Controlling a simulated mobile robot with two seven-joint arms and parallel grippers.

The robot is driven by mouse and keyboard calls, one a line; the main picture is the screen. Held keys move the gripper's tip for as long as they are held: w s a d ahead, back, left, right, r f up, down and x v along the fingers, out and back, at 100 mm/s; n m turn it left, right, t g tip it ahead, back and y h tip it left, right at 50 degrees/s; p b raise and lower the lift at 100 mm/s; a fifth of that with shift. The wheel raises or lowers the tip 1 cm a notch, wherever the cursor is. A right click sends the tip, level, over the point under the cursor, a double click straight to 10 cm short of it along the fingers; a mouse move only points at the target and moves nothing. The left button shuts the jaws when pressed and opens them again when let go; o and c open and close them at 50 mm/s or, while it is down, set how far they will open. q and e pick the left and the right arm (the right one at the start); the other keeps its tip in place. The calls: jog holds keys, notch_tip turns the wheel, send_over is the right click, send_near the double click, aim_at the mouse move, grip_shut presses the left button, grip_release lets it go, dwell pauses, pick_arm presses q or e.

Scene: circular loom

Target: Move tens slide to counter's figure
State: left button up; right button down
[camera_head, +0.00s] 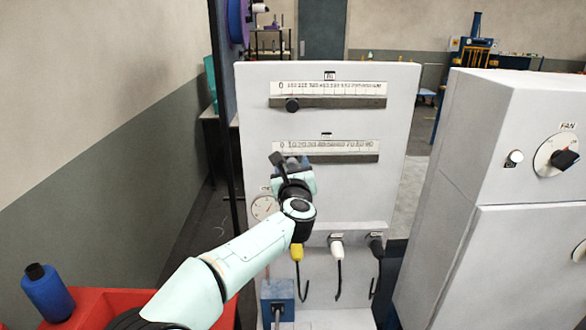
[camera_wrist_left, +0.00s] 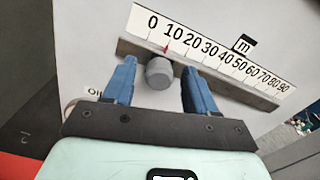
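The tens slide is the lower scale on the white panel, marked 0 to 90, with a dark rail (camera_head: 345,159). Its grey knob (camera_wrist_left: 159,72) shows in the left wrist view, with a small red pointer by the 10 mark. My left gripper (camera_wrist_left: 160,85) is open, one blue finger on each side of the knob, with a small gap visible on both sides. In the head view my left gripper (camera_head: 290,164) covers the knob and the low end of this scale. I cannot make out a counter's figure in either view. My right gripper is not in view.
The upper hundreds scale has a black knob (camera_head: 292,104) near its 100 mark. Below are a round gauge (camera_head: 263,207) and yellow, white and black handles on hooks (camera_head: 337,247). A white cabinet with a FAN dial (camera_head: 556,155) stands at right. A red bin (camera_head: 90,305) is at lower left.

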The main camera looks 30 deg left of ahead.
pick_arm(q)
jog(key=shift+s, duration=0.1)
jog(key=shift+s+d, duration=0.2)
jog(key=shift+s, duration=0.05)
jog(key=b+v, duration=0.4)
jog(key=v, duration=0.8)
jog(key=shift+s, duration=0.35)
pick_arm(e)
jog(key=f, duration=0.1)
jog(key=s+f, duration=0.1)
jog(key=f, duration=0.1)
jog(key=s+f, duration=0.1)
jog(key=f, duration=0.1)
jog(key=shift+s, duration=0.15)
pick_arm(q)
jog(key=shift+w+d+f, duration=0.1)
